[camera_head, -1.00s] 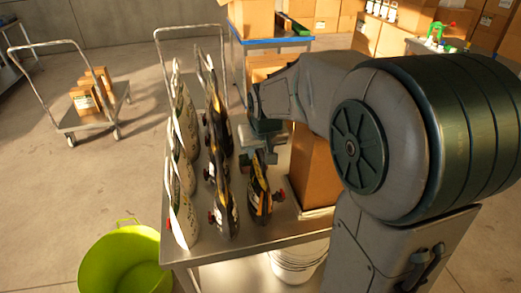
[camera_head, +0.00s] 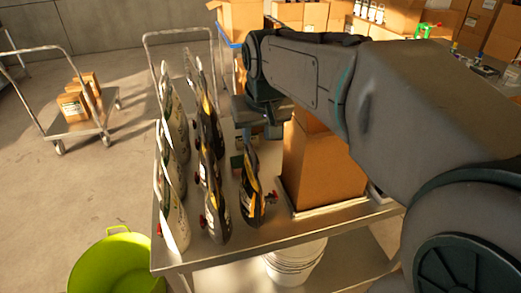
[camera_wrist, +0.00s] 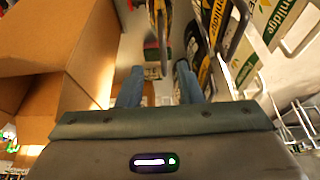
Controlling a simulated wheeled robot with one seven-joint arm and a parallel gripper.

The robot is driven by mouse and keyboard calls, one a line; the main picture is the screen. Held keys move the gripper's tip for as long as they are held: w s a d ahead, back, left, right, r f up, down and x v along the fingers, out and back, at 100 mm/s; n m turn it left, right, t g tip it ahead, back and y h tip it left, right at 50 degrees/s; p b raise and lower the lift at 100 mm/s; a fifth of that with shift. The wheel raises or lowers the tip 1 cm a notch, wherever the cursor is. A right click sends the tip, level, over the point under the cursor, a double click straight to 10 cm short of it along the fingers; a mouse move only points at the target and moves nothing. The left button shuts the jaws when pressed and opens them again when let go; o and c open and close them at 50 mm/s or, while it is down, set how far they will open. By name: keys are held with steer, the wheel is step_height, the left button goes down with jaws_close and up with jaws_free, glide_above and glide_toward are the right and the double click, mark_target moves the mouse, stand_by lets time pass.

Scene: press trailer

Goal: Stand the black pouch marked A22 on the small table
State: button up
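Several black pouches with yellow stripes stand upright on the metal cart (camera_head: 300,232). One black pouch (camera_head: 252,190) stands apart at the right of the black row (camera_head: 213,190); I cannot read A22 on any of them. My gripper (camera_head: 258,128) is above the cart, behind the lone pouch in the head view. In the wrist view, my gripper (camera_wrist: 158,72) has its fingers apart with nothing held between them. Part of a black and yellow pouch (camera_wrist: 162,22) shows ahead of the fingers. I cannot tell which surface is the small table.
White pouches (camera_head: 172,205) line the cart's left side. A cardboard box (camera_head: 318,165) stands right of the lone pouch, and it is close by my gripper in the wrist view (camera_wrist: 60,40). A green bin (camera_head: 112,265) stands on the floor at front left. A trolley (camera_head: 95,120) is farther back.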

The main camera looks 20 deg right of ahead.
steer(key=s+f+g, duration=0.1)
steer(key=s+f, duration=1)
steer(key=s, duration=0.4)
steer(key=shift+s+d, duration=0.2)
steer(key=shift+d, duration=0.25)
